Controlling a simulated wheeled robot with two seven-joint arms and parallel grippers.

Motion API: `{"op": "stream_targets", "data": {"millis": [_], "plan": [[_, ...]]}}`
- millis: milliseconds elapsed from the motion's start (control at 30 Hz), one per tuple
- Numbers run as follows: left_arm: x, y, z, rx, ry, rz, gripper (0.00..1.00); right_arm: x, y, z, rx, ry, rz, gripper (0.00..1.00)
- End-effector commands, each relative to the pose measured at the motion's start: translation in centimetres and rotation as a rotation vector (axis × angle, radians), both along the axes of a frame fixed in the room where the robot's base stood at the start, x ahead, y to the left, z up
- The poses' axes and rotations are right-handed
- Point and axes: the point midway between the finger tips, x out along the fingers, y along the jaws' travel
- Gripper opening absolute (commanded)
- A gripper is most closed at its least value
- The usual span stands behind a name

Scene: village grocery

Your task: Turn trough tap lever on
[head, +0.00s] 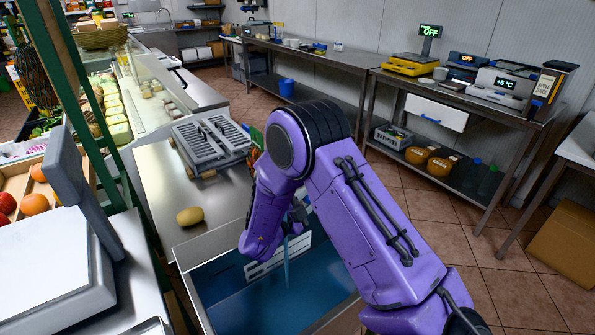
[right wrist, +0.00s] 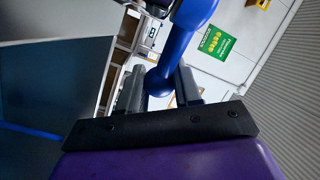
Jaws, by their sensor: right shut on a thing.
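The trough (head: 215,246) has a metal rim and a dark blue inside, at the bottom middle of the head view. A blue tap part (head: 298,218) shows beside my purple right arm, which hides most of it. A thin pale blue strip hangs below it over the trough; I cannot tell whether it is water. In the right wrist view my right gripper (right wrist: 160,86) is shut on the rounded end of a blue lever (right wrist: 184,42), with a dark finger on each side. My arm hides this gripper in the head view. My left gripper is not in view.
A potato-like item (head: 190,216) lies on the steel counter (head: 158,180) left of the trough, with a grey slatted rack (head: 210,142) behind. A white scale (head: 50,270) stands at lower left.

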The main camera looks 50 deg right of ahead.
Motion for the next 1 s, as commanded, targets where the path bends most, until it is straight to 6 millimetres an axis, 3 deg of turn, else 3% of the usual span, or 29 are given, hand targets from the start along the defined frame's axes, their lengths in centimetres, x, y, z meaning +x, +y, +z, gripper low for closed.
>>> {"op": "stream_targets", "data": {"millis": [367, 400, 467, 800, 1000], "plan": [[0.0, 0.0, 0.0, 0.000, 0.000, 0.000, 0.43, -0.2, -0.1, -0.2, 0.002, 0.006, -0.009, 0.00], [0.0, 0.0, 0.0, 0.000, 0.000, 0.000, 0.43, -0.2, -0.1, -0.2, 0.002, 0.006, -0.009, 0.37], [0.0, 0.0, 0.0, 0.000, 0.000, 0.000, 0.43, -0.2, -0.1, -0.2, 0.001, 0.005, -0.008, 0.56], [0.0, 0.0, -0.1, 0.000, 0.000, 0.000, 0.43, -0.1, 0.4, -0.1, 0.000, 0.001, -0.006, 0.57], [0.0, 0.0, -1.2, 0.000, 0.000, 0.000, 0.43, -0.4, 4.4, -0.3, 0.000, 0.001, -0.002, 0.57]]}}
